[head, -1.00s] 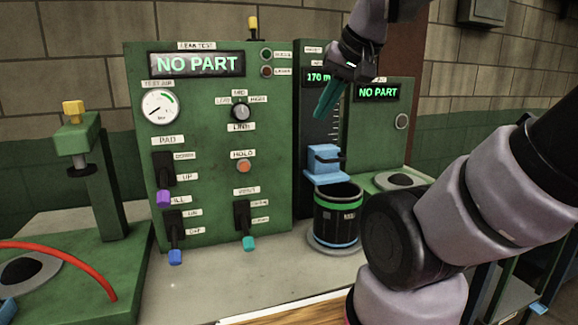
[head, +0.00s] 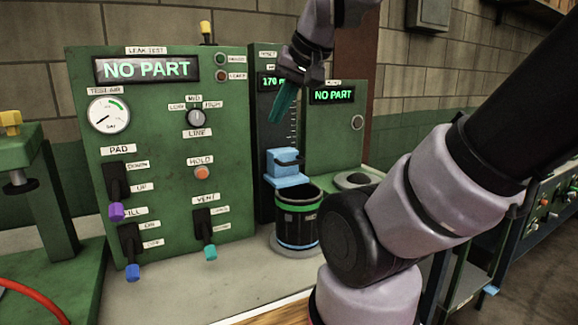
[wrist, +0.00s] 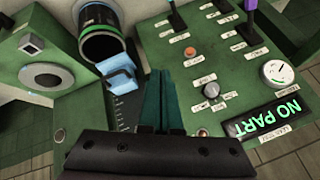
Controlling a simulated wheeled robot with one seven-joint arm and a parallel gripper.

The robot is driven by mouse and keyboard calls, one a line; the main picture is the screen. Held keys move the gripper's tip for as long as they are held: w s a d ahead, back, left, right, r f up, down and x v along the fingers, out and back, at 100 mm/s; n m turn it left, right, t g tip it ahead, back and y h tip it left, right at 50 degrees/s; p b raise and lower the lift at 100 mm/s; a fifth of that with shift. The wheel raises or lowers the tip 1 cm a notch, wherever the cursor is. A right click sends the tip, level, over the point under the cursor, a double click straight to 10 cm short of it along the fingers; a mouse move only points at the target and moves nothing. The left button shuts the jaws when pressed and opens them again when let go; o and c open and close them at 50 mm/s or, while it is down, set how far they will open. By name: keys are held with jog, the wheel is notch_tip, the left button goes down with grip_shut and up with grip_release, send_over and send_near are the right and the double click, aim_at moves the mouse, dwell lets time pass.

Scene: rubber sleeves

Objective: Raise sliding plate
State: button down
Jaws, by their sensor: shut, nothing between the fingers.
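The sliding plate (head: 285,168) is a light blue block on the dark upright scale panel (head: 266,120). It sits low on the scale, just above and behind the black sleeve (head: 298,222) with green and blue bands. The scale's display reads 170, partly hidden by my arm. My gripper (head: 276,117) has teal fingers that are shut and empty. It hangs in front of the scale, above the blue plate and apart from it. In the wrist view the shut fingers (wrist: 163,88) point toward the panel, with the blue plate (wrist: 117,75) to their left.
The leak test panel (head: 160,215) at left reads NO PART and carries levers, a knob and a gauge. A green box (head: 335,140) at right also reads NO PART. A green press (head: 45,190) with a red hose stands at far left.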

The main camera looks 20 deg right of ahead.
dwell(0.4)
jog(key=c, duration=0.8)
grip_release()
jog(key=shift+w+f, duration=0.1)
jog(key=shift+c, duration=0.2)
jog(key=m+g+y, duration=0.1)
jog(key=m+y, duration=0.1)
jog(key=y, duration=1.2)
send_near(283, 164)
jog(key=shift+w+d+f, duration=0.1)
jog(key=shift+w+d, duration=0.45)
jog(key=shift+w, duration=0.05)
jog(key=shift+f, duration=0.1)
jog(key=x, duration=1)
jog(key=shift+a, duration=0.25)
